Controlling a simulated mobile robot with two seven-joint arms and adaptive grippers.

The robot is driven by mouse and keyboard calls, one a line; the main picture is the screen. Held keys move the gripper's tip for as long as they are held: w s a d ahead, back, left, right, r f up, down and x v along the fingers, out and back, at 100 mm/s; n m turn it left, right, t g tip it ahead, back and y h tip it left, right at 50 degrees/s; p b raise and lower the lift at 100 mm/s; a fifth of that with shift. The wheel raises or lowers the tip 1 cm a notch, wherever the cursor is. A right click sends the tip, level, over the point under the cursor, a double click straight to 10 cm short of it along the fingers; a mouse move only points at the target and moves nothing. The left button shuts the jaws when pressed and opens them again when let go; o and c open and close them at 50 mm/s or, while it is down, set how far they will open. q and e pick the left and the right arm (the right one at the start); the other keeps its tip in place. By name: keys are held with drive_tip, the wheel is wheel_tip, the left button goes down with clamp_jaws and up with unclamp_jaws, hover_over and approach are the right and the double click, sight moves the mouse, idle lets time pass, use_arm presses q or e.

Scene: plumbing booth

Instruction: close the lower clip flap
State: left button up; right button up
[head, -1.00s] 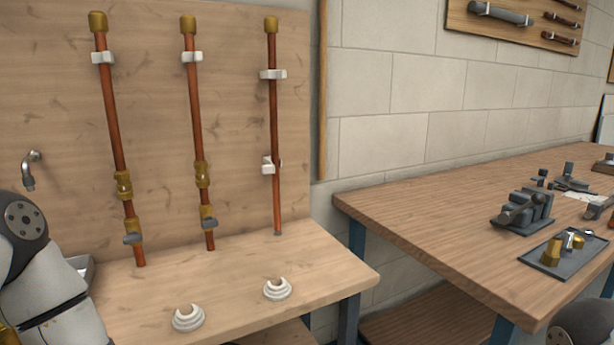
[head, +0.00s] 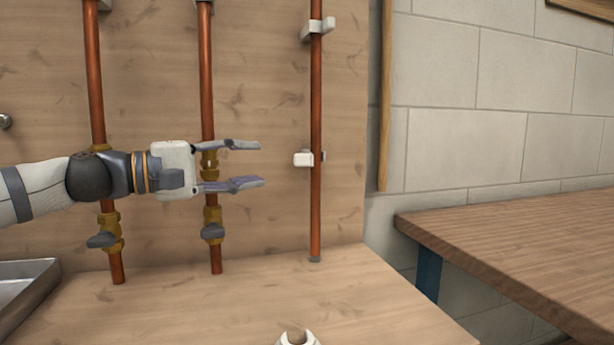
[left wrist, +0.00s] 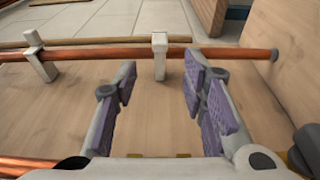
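The lower clip (head: 303,160) is a small white piece on the right-hand copper pipe (head: 316,210), with a grey part to the pipe's right. Its white block juts out on the pipe's left; I cannot tell the flap's exact angle. In the left wrist view the lower clip (left wrist: 160,56) lies ahead, between the fingers' lines. My left gripper (head: 262,164) is open and empty, pointing right, a short gap left of the clip at about its height. Its purple-padded fingers (left wrist: 160,82) also show in the left wrist view.
An upper white clip (head: 318,28) holds the same pipe higher up. Two copper pipes with brass valves (head: 213,230) stand behind and beside my left arm. A wooden workbench (head: 520,250) stands right. The board right of the clip is clear.

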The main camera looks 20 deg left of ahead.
sight(301, 160)
use_arm(q)
drive_tip(key=x, duration=1)
drive_tip(key=shift+d+b, duration=0.3)
clamp_jaws()
